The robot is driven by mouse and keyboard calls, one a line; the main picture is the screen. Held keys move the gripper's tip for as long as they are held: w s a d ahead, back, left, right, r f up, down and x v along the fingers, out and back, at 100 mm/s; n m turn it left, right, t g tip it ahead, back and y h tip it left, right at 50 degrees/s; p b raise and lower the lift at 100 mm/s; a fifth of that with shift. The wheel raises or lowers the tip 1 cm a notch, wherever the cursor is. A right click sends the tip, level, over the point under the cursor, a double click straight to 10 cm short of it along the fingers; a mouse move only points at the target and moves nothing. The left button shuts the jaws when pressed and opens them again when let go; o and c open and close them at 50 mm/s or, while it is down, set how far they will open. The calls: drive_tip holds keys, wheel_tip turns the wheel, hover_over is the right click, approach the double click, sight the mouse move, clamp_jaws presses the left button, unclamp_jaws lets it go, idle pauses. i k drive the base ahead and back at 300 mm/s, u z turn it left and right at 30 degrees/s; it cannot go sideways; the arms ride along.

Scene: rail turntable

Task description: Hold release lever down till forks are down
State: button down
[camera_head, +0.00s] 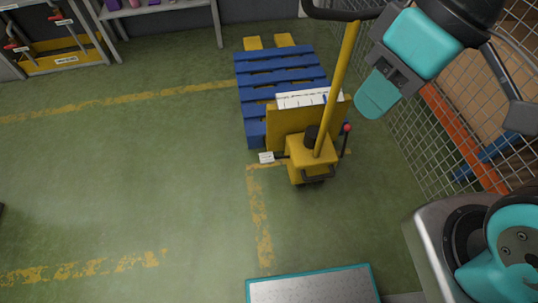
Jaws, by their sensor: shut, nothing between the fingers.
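A yellow pallet truck (311,150) stands with its yellow forks (285,40) under a blue slatted pallet (262,66); only the fork tips show at the far end. How high the forks are cannot be told. A thin dark lever with a red knob (347,128) rises at the truck's right side. A yellow tiller (339,88) slants up to a black handle (340,13). My gripper (372,104) appears above and to the right of the red knob in the picture, apart from it. It is shut and empty.
A wire mesh fence (405,135) runs along the right, close to the truck. A small white tag (266,157) sticks out at the truck's left. The green floor (130,180) to the left is open, with worn yellow lines. Shelving (165,20) stands at the back left.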

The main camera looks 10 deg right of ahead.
sight(266, 157)
drive_tip(key=k, duration=0.65)
drive_tip(key=u, duration=0.35)
drive_tip(key=i, duration=1.5)
drive_tip(key=z, duration=0.2)
